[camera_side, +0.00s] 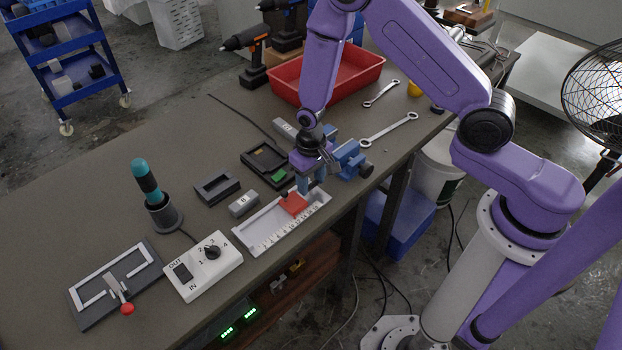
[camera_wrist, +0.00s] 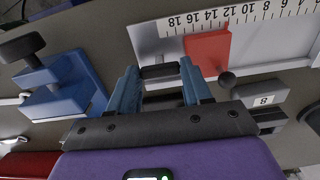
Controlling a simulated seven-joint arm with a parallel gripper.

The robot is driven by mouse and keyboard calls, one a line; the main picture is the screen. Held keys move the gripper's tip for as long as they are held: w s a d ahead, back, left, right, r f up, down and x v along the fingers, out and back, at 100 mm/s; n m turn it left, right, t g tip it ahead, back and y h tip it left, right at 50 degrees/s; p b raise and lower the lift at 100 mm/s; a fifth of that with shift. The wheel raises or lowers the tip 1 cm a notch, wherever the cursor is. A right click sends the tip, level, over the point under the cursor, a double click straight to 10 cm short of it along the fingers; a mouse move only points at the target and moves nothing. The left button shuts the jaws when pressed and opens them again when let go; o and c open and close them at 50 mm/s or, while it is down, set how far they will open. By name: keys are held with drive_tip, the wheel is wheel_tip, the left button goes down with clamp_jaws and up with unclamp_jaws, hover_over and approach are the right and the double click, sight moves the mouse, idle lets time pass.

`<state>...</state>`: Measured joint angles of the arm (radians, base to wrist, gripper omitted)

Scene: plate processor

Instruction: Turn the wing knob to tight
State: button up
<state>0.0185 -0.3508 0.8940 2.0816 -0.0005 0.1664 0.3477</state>
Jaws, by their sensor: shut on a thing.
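The wing knob (camera_wrist: 160,71) shows in the wrist view as a short dark bar between my two blue fingertips. My gripper (camera_wrist: 159,76) is shut on it, with a finger at each end of the bar. Its base and any tight mark cannot be made out. In the side view my gripper (camera_side: 311,182) is low, by the far end of the white ruled tray (camera_side: 265,240), and the knob is hidden behind the fingers.
A red slider (camera_side: 293,204) with a black ball knob (camera_wrist: 226,80) sits in the tray close to my gripper. A blue vise (camera_side: 349,158) stands on the other side. A grey block marked 8 (camera_side: 243,204) and a dark box (camera_side: 265,163) are nearby.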

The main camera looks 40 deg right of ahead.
sight(311, 184)
drive_tip(key=o, duration=1.1)
drive_tip(key=shift+c, duration=0.2)
wheel_tip(311, 184, up, 18)
drive_tip(key=shift+f, duration=0.25)
drive_tip(key=s+d+r+n, duration=0.1)
drive_tip(key=s+n, duration=0.3)
drive_tip(key=s, duration=0.5)
drive_tip(key=s+d+r+n, duration=0.2)
drive_tip(key=s+r+n, duration=0.2)
drive_tip(key=s, duration=0.5)
drive_tip(key=s+d+r+n, duration=0.1)
drive_tip(key=s+n, duration=0.3)
drive_tip(key=s, duration=0.4)
drive_tip(key=shift+s+d+r+n, duration=0.35)
drive_tip(key=shift+s+r+n, duration=0.05)
drive_tip(key=shift+r, duration=0.3)
